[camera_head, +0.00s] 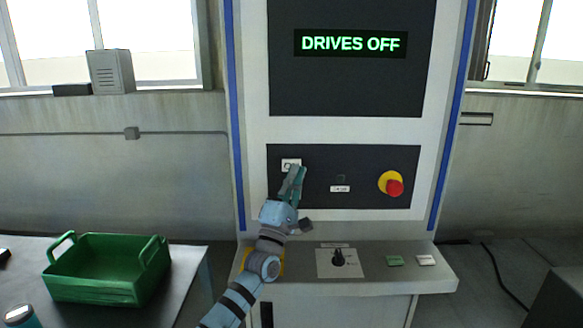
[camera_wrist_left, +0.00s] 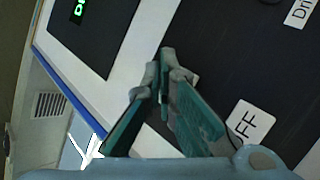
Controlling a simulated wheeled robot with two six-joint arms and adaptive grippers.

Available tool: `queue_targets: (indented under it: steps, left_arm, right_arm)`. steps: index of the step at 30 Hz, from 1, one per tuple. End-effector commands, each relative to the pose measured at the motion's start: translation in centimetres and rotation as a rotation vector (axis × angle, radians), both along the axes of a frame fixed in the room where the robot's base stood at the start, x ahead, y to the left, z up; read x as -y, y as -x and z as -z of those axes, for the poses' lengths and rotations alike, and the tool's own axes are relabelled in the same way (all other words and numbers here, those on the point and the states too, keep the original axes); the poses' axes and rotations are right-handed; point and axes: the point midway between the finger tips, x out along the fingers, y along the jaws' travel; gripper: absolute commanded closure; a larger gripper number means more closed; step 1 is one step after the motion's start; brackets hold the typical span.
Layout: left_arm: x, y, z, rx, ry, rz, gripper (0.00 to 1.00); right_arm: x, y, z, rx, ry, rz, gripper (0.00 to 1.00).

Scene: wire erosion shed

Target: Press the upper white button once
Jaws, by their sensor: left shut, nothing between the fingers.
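The upper white button (camera_head: 291,162) is a small white square at the left of the dark control panel. My left gripper (camera_head: 294,172) is in front of it and hides its lower part. In the left wrist view the fingers of my left gripper (camera_wrist_left: 168,65) are shut with nothing between them. A white plate with the letters "FF" (camera_wrist_left: 250,125) shows beside the fingers there, partly hidden. I cannot tell whether the fingertips touch the button. Another white button (camera_head: 426,260) is on the sloped console below. My right gripper is not in view.
The display (camera_head: 350,43) reads "DRIVES OFF". A red emergency stop (camera_head: 394,188) on yellow is at the panel's right. The console (camera_head: 440,280) carries a black knob (camera_head: 338,258) and a green button (camera_head: 394,261). A green crate (camera_head: 105,285) stands on a table at left.

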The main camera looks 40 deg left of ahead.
Motion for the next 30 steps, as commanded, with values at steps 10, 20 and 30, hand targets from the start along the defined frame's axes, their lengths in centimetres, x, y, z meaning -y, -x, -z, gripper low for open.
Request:
queue_targets:
  steps: [10,20,30]
  left_arm:
    - [0.0,0.0,0.0,0.0,0.0,0.0,1.0]
    - [0.0,0.0,0.0,0.0,0.0,0.0,1.0]
    - [-0.3,-0.5,0.2,0.001,0.0,0.0,1.0]
  right_arm:
    - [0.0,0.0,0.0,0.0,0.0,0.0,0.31]
    - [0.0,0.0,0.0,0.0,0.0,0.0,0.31]
    - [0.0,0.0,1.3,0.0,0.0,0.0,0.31]
